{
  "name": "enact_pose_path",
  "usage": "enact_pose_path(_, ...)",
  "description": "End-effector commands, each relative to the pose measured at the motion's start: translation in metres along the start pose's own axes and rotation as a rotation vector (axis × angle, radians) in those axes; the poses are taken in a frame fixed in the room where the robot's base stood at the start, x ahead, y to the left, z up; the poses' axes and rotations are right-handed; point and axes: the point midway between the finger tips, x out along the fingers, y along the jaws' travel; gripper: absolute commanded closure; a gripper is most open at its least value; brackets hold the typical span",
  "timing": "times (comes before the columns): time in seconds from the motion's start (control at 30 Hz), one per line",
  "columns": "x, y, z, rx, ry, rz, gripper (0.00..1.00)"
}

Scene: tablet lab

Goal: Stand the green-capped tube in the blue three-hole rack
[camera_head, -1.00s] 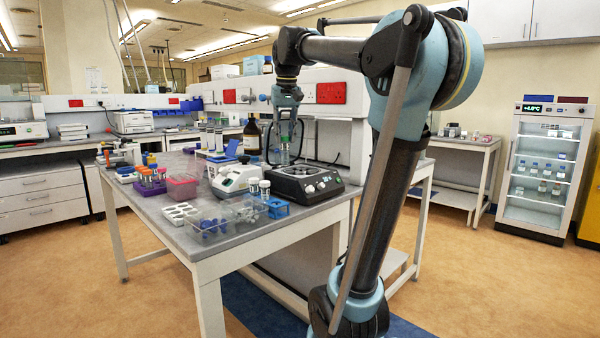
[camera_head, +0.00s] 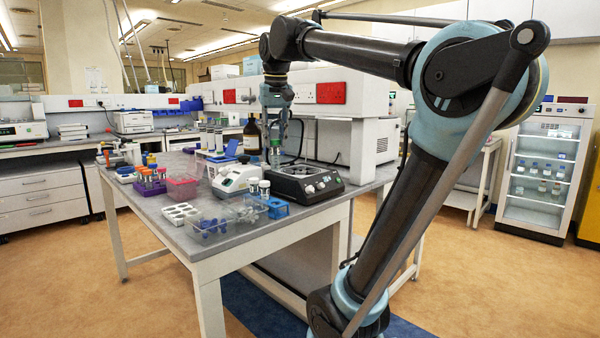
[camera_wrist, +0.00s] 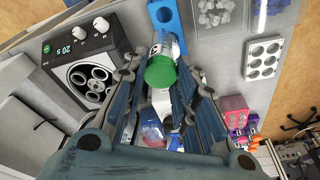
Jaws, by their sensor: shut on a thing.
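The green-capped tube (camera_wrist: 162,70) is held between the fingers of my gripper (camera_wrist: 160,78), cap toward the wrist camera. Its clear body with a white label shows beyond the cap. In the head view my gripper (camera_head: 276,128) is above the bench with the tube (camera_head: 275,154) hanging below it, roughly upright. The blue three-hole rack (camera_head: 278,208) stands near the front edge of the bench. In the wrist view the rack (camera_wrist: 166,17) is at the top, just beyond the tube, which partly covers it. The tube appears above and apart from it.
A black device with a round multi-hole top (camera_head: 306,183) stands beside the rack. A white machine (camera_head: 236,180), a clear bin of small blue parts (camera_head: 211,223), a white six-hole block (camera_head: 181,211) and a brown bottle (camera_head: 252,137) are also on the bench.

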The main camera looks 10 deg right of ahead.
Motion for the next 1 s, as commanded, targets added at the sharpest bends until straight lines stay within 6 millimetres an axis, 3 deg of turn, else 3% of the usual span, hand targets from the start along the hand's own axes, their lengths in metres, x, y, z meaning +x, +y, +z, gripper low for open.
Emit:
enact_pose_path(0.5, 0.04, 0.0, 0.008, 0.0, 0.0, 0.0, 0.89)
enact_pose_path(1.0, 0.051, 0.0, 0.01, 0.0, 0.0, 0.0, 0.89)
